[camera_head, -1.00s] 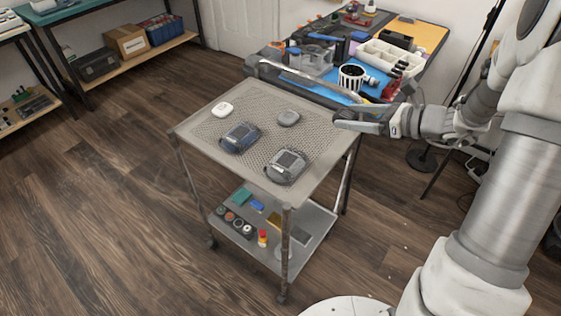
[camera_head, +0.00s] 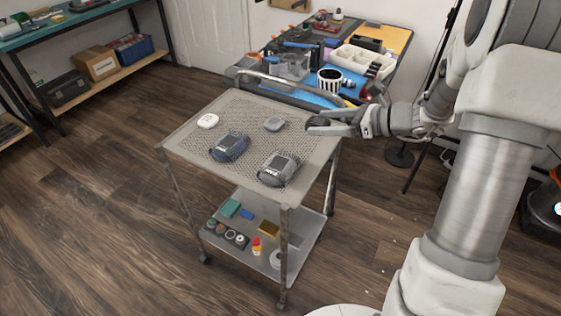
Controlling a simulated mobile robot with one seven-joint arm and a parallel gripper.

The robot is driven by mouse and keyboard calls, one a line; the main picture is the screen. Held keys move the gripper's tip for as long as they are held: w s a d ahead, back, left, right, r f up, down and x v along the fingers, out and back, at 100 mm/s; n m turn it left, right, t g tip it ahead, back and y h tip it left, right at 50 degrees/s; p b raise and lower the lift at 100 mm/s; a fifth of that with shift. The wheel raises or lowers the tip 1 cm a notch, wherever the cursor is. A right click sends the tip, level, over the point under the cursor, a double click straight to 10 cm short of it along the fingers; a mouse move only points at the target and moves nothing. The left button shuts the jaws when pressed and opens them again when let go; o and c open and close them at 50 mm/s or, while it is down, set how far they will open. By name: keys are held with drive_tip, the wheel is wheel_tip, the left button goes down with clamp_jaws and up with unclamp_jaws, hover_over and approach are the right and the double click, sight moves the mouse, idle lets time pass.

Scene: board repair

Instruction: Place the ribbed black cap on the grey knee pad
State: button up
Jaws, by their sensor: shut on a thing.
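The grey knee pad (camera_head: 279,169) lies on the perforated top of a metal cart (camera_head: 180,143), at the front right. A similar dark blue knee pad (camera_head: 229,146) lies to its left. My gripper (camera_head: 316,122) is above the cart's right side, up and right of the grey knee pad and apart from it. It is shut on a small dark thing (camera_head: 318,121), which seems to be the ribbed black cap. The fingers partly hide it, and its ribs are too small to make out.
A white rounded thing (camera_head: 207,121) and a grey one (camera_head: 274,125) lie at the back of the cart top. The cart's handle (camera_head: 290,84) rises behind. A workbench with a blue mat (camera_head: 310,95) and a striped mug (camera_head: 330,79) stands beyond.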

drive_tip(key=b, duration=0.3)
hover_over(285, 165)
wheel_tip(285, 165, down, 6)
drive_tip(key=shift+f, duration=0.1)
drive_tip(key=shift+f+b, duration=0.85)
drive_tip(key=shift+f, duration=1)
drive_tip(key=shift+f, duration=0.2)
drive_tip(key=o, duration=1.2)
drive_tip(key=shift+c, duration=0.2)
drive_tip(key=shift+r, duration=0.1)
